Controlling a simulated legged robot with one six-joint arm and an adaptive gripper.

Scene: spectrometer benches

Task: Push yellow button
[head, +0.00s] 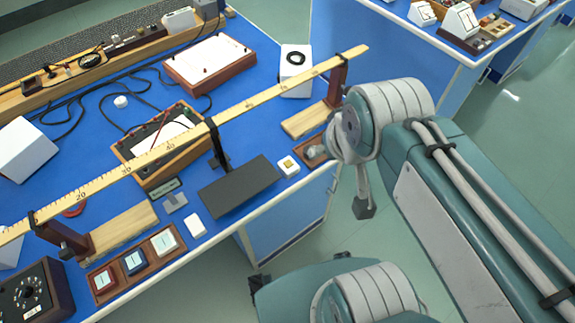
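A small square button (288,166) with a yellowish centre on a pale housing sits near the front edge of the blue bench, right of a dark grey plate. My gripper (341,178) is at the end of my arm, right of the button and near the bench edge. One grey finger with a dark tip hangs down past the edge. The other side of the gripper is partly hidden by my wrist, so its opening is unclear. I see a gap between my gripper and the button.
A long wooden ruler (255,103) runs above the bench on dark stands. The dark grey plate (238,186) lies left of the button. A wooden panel with several square buttons (134,262) is at lower left. A second bench (462,62) stands at upper right.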

